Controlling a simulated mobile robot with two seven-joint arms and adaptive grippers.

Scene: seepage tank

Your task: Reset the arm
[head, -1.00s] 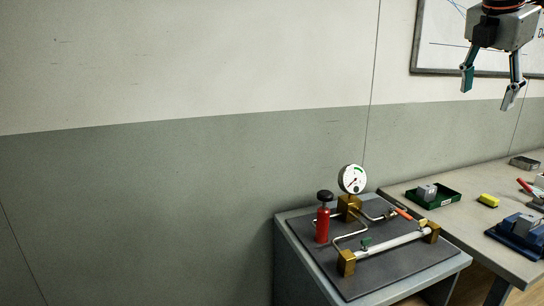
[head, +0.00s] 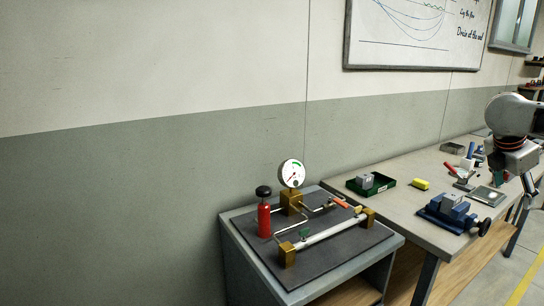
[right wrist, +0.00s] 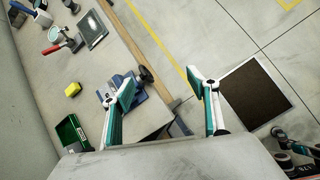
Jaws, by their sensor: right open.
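My right gripper (head: 514,182) is at the right edge of the head view, its arm in front of the far part of the workbench. In the right wrist view its two fingers (right wrist: 164,98) are spread apart with nothing between them. They hang above the bench's edge and the floor.
A seepage rig with a red cylinder (head: 264,219) and a gauge (head: 291,173) stands on a grey cabinet (head: 236,240). The workbench (head: 408,222) holds a green tray (head: 384,186), a yellow block (head: 420,184) and a blue vise (head: 440,217). Open floor (right wrist: 225,45) lies beside the bench.

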